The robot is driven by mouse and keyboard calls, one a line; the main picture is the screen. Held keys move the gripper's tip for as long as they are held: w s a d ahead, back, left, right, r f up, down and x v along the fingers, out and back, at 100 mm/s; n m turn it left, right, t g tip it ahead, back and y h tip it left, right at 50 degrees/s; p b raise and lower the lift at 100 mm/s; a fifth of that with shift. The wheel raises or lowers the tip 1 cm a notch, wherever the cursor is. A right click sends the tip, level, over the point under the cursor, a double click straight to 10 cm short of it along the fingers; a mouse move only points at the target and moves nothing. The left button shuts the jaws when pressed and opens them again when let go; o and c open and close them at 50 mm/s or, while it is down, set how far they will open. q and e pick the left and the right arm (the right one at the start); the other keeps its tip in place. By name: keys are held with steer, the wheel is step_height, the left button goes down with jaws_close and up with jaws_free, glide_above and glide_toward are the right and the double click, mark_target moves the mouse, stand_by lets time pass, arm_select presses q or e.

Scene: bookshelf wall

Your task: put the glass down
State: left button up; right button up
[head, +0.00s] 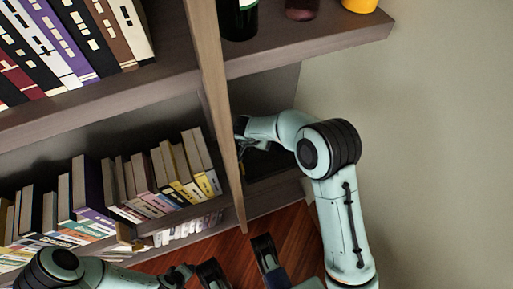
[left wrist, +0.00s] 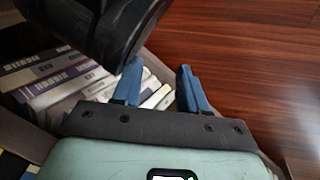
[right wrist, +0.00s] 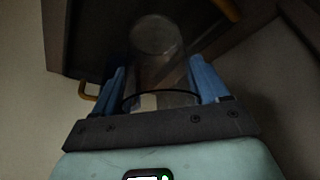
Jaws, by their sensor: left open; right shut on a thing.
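A clear glass (right wrist: 158,72) stands out dimly in the right wrist view, between the blue fingers of my right gripper (right wrist: 158,66). The gripper is shut on it. In the head view my right arm reaches into the lower right shelf compartment (head: 275,90), and my right gripper (head: 250,140) is partly hidden behind the upright divider. The glass cannot be made out there. It is too dark to tell whether the glass touches a shelf board. My left gripper (left wrist: 159,66) is open and empty, near a low row of books.
The upright divider (head: 222,110) stands close to the left of my right gripper. Books (head: 150,180) fill the lower left shelf. A dark bottle (head: 238,18) and a yellow object (head: 360,4) stand on the board above. The wooden floor (left wrist: 250,70) is clear.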

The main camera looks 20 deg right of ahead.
step_height(320, 180, down, 4)
steer(key=shift+r+b, duration=0.1)
steer(key=shift+b, duration=0.55)
arm_select(q)
steer(key=s+f, duration=0.1)
steer(key=s+f+g, duration=0.1)
steer(key=s, duration=0.1)
steer(key=shift+a+f, duration=0.2)
steer(key=shift+f, duration=0.05)
arm_select(e)
steer(key=o, duration=1.2)
steer(key=shift+c, duration=0.2)
arm_select(q)
steer(key=shift+w+r, duration=0.1)
